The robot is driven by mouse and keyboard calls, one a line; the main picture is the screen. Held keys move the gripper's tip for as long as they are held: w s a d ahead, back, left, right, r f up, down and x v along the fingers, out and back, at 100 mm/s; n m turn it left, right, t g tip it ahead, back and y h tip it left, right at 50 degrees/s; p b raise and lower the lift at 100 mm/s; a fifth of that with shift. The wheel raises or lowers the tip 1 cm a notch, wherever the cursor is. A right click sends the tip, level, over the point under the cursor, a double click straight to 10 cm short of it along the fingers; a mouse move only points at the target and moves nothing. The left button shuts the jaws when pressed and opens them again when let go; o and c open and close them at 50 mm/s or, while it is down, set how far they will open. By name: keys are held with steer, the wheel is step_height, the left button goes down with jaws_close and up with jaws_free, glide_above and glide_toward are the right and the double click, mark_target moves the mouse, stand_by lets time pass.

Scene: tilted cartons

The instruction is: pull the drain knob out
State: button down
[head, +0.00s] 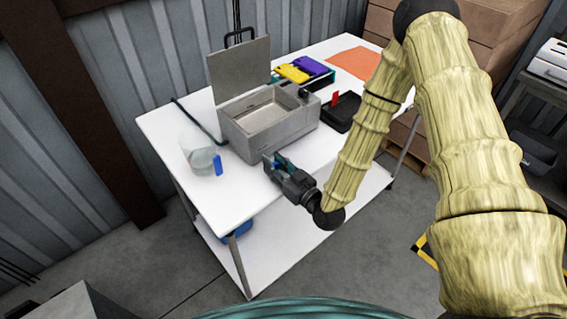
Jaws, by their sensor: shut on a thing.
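A grey metal tank (268,120) with its lid raised stands on the white table. My gripper (277,162) is at the lower front of the tank, near the table's front edge. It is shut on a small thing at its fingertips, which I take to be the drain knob. The fingers mostly hide the knob, so its shape and how far it stands out from the tank cannot be told.
A clear beaker (198,158) and a small blue object (218,165) stand left of the tank. A black tray (342,112) with a red piece is to the right. Yellow and purple items (302,70) and an orange sheet (354,63) lie behind. The front right tabletop is clear.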

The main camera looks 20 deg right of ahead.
steer(key=shift+w, duration=0.1)
steer(key=c, duration=1.1)
jaws_free()
steer(key=shift+c, duration=0.2)
steer(key=v, duration=1.2)
steer(key=shift+d+f, duration=0.1)
